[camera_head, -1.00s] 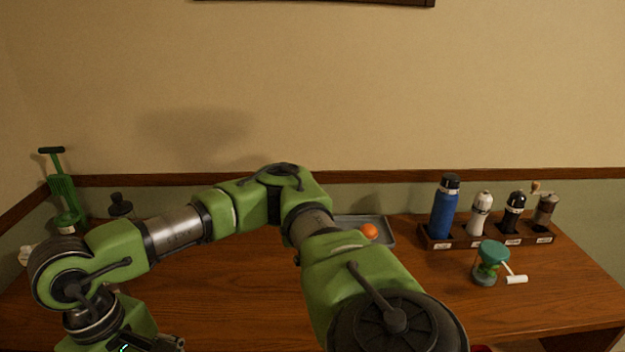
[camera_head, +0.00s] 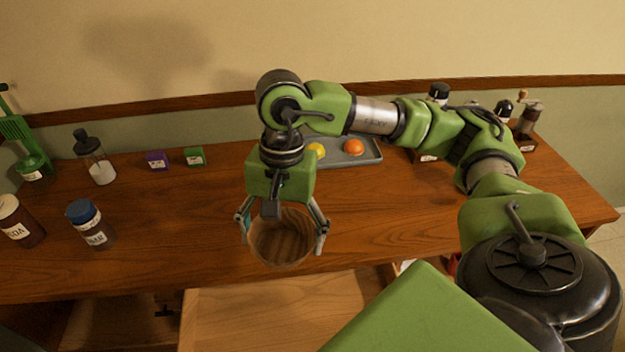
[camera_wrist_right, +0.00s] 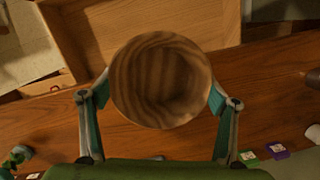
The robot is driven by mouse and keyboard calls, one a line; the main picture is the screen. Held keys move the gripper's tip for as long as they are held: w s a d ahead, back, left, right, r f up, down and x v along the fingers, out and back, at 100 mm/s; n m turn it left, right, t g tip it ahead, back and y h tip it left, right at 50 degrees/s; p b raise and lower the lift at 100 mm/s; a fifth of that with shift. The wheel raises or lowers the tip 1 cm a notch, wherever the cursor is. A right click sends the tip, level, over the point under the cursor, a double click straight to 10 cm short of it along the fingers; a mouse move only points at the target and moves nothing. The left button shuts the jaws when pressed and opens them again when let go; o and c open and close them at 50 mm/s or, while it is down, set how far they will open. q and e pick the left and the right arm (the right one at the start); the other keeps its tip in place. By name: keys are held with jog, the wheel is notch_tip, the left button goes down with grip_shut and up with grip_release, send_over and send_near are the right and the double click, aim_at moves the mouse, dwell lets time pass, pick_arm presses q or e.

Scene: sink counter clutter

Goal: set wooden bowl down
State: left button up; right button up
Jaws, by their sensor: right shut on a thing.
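The wooden bowl (camera_head: 281,240) is round, with brown grain, and shows at the front edge of the counter in the head view. My right gripper (camera_head: 284,236) points down with a finger on each side of the bowl, shut on it. In the right wrist view the bowl (camera_wrist_right: 161,80) faces the camera with its inside empty, between the two fingers (camera_wrist_right: 160,98). Whether the bowl touches the counter or hangs just above it, I cannot tell. My left gripper is not in view.
An open wooden drawer (camera_head: 270,315) juts out below the counter edge. A grey tray (camera_head: 372,160) with an orange fruit (camera_head: 353,147) and a yellow one (camera_head: 317,150) lies behind. Jars, including a blue-lidded one (camera_head: 90,224), stand left. The counter (camera_head: 180,215) left of the bowl is clear.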

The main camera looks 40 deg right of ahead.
jog(key=d+r+m+t, duration=0.2)
jog(key=d+m, duration=0.7)
jog(key=m, duration=0.4)
jog(key=shift+m, duration=0.8)
jog(key=w+f+p, duration=0.1)
jog(key=w+f, duration=0.1)
jog(key=w, duration=0.2)
jog(key=w+d+f+p, duration=0.1)
jog(key=w+f+p, duration=0.1)
jog(key=w+f, duration=0.1)
jog(key=w+f+p, duration=0.1)
jog(key=w+f, duration=0.2)
jog(key=w, duration=0.2)
jog(key=shift+w+d, duration=0.35)
jog(key=shift+d, duration=0.05)
jog(key=shift+w+f+p, duration=0.35)
jog(key=shift+w+f, duration=0.2)
jog(key=shift+f, duration=0.2)
notch_tip(320, 180, down, 2)
jog(key=shift+f+p, duration=0.1)
jog(key=shift+p, duration=0.75)
jog(key=shift+d+f, duration=0.1)
jog(key=shift+f, duration=0.3)
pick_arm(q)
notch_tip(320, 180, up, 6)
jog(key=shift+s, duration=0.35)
pick_arm(e)
jog(key=shift+f, duration=0.1)
